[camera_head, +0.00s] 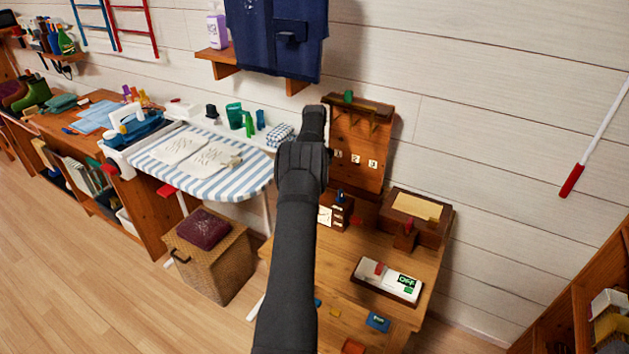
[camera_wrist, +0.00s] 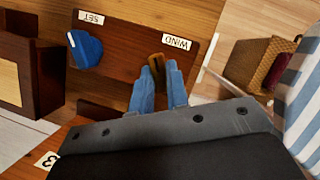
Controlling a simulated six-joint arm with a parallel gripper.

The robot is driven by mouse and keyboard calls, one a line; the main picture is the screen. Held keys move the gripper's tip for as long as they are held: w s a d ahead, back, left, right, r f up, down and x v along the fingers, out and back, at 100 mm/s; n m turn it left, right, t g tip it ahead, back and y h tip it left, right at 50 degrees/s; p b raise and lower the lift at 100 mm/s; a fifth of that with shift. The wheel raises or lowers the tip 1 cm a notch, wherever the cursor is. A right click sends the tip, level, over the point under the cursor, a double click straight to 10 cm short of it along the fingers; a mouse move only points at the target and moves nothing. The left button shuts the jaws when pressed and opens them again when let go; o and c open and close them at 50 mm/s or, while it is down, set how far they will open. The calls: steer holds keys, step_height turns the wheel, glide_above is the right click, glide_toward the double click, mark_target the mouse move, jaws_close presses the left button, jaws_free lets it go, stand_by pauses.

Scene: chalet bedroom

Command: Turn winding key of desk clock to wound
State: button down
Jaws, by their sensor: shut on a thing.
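The desk clock's brown wooden panel (camera_wrist: 125,50) fills the upper middle of the wrist view, with white labels "SET" and "WIND" seen upside down. A blue knob (camera_wrist: 85,50) sits by "SET". The brass-coloured winding key (camera_wrist: 157,64) is by "WIND". My gripper (camera_wrist: 161,74) has its two blue fingers closed around the key, hiding part of it. In the head view, a small dark wooden box (camera_head: 344,213) with a blue knob on top, apparently the clock, stands on the desk. My arm hides the fingertips there.
A peg board (camera_head: 358,150) stands behind. A wicker basket (camera_head: 213,262) and a striped ironing board (camera_head: 225,185) are to the left.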

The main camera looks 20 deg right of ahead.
steer(key=shift+m, duration=0.4)
steer(key=c, duration=1.4)
jaws_free()
